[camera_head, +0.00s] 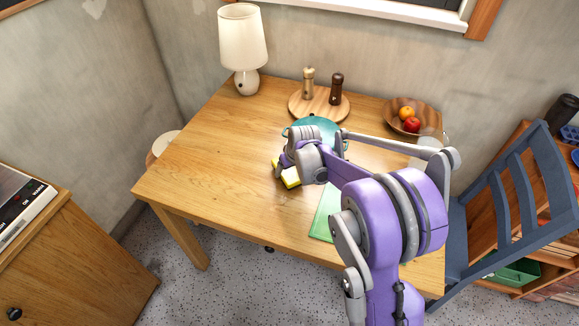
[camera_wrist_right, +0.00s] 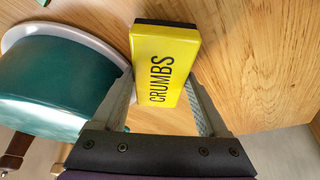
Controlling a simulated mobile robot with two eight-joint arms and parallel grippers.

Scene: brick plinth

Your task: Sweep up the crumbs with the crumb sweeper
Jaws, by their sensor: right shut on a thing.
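The crumb sweeper (camera_wrist_right: 165,50) is a yellow block with a dark edge and the word CRUMBS on it. My right gripper (camera_wrist_right: 162,82) is shut on it, with one finger on each side. I make out no crumbs in either view; my arm hides part of the table. My left gripper is not in view.
A teal dish (camera_head: 318,124) stands just behind the gripper, also close at left in the wrist view (camera_wrist_right: 55,85). A green mat (camera_head: 322,220) is partly hidden by my arm. A round board (camera_head: 300,110) with two mills, a fruit bowl (camera_head: 432,118) and a lamp (camera_head: 243,45) stand behind. The table's left is clear.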

